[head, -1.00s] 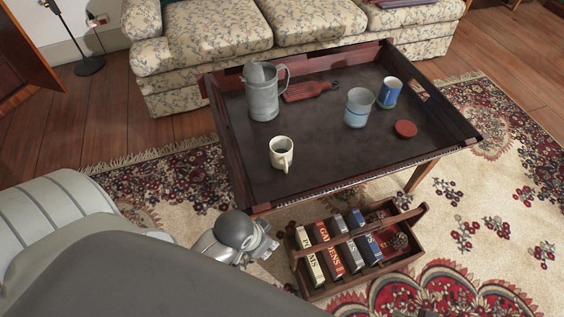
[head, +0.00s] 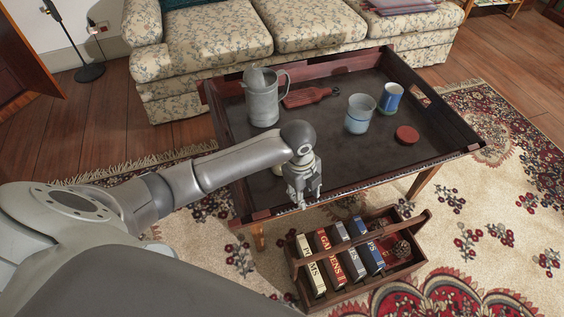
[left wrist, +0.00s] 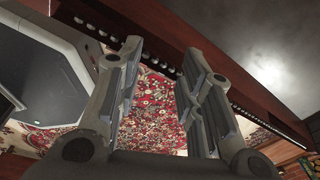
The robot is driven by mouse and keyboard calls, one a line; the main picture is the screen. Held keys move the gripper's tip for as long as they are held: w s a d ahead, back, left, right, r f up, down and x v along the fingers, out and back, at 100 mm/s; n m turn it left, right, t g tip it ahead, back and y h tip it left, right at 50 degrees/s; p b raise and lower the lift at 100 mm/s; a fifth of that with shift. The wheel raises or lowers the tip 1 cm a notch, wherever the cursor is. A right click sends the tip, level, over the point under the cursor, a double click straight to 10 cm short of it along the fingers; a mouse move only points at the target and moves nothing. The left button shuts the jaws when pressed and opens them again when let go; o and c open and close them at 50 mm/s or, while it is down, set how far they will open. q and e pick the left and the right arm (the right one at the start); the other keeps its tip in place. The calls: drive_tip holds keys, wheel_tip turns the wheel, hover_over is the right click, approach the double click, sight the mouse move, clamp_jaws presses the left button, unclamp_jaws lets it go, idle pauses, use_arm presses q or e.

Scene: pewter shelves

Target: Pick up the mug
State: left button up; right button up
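The mug does not show there. My right gripper is out of view.
A pale blue-banded cup (head: 359,115), a blue cup (head: 391,98), a round red piece (head: 407,134) and a red board (head: 305,96) lie farther right and back. A book caddy (head: 325,288) sits below in front.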

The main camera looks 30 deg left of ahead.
use_arm(q)
drive_tip(key=w+a+r+m+y, duration=0.1)
drive_tip(key=w+a+r+m, duration=0.25)
drive_tip(key=w+a, duration=0.35)
drive_tip(key=shift+g, duration=0.4)
drive_tip(key=f+b, duration=0.1)
drive_tip(key=f, duration=0.1)
drive_tip(key=a+f+b, duration=0.1)
drive_tip(key=f, duration=0.2)
drive_tip(key=f+b, duration=0.1)
drive_tip(key=f, duration=0.1)
drive_tip(key=shift+s+a+f, duration=0.2)
drive_tip(key=shift+a+f, duration=0.1)
drive_tip(key=shift+a, duration=0.1)
drive_tip(key=shift+w+a+f+b, duration=0.1)
drive_tip(key=shift+f+b, duration=0.2)
drive_tip(key=shift+f, duration=0.9)
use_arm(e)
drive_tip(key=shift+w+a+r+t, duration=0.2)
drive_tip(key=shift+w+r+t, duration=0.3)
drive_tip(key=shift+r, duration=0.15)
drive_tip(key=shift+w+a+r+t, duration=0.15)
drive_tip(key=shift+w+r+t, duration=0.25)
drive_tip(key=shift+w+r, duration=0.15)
use_arm(q)
drive_tip(key=shift+c, duration=0.3)
clamp_jaws()
